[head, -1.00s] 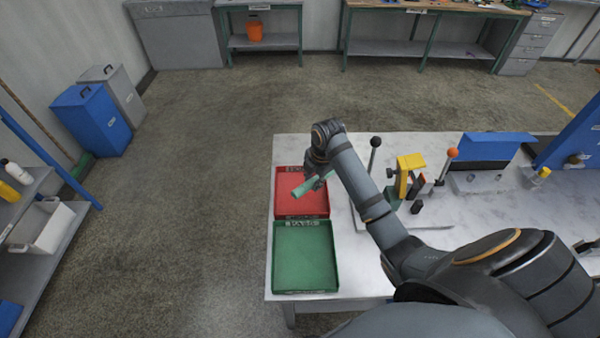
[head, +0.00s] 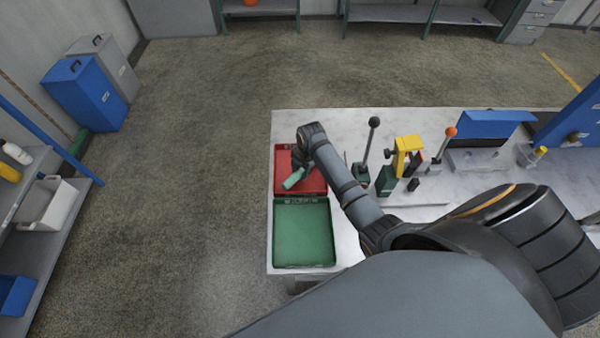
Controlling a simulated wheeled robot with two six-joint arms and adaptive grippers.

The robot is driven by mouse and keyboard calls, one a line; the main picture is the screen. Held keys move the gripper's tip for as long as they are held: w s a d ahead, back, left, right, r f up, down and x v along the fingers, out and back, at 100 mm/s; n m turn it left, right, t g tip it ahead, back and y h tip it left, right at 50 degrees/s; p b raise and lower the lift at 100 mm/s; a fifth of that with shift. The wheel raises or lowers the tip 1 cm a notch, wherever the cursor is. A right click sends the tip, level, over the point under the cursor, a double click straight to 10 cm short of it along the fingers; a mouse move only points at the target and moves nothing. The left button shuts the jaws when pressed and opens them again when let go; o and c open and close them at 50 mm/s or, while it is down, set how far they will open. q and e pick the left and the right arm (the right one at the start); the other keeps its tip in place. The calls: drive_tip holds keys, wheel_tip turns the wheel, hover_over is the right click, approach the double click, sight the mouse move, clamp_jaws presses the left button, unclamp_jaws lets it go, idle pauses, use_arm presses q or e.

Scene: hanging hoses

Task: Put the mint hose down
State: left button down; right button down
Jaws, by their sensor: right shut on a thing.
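The mint hose (head: 293,179) is a short pale green tube in the head view. My right gripper (head: 299,168) is shut on it, over the red tray (head: 314,188) on the table. The hose lies at a slant, its near end toward the lower left. I cannot tell whether it touches the tray floor. My arm hides part of the gripper and the tray's right side. My left gripper is not in view.
An empty green tray (head: 304,235) sits in front of the red one. To the right on the white table (head: 400,122) stand a fixture with a black-knobbed lever, a yellow clamp (head: 408,145) and an orange-knobbed lever. Blue and grey bins stand on the floor at left.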

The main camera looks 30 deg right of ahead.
drive_tip(key=shift+f, duration=0.95)
drive_tip(key=c, duration=1.1)
unclamp_jaws()
drive_tip(key=shift+f, duration=0.15)
drive_tip(key=r, duration=0.4)
drive_tip(key=s+r, duration=0.1)
drive_tip(key=r, duration=0.3)
drive_tip(key=s+r+b, duration=0.1)
drive_tip(key=r, duration=0.3)
drive_tip(key=shift+d, duration=0.35)
drive_tip(key=shift+s, duration=0.1)
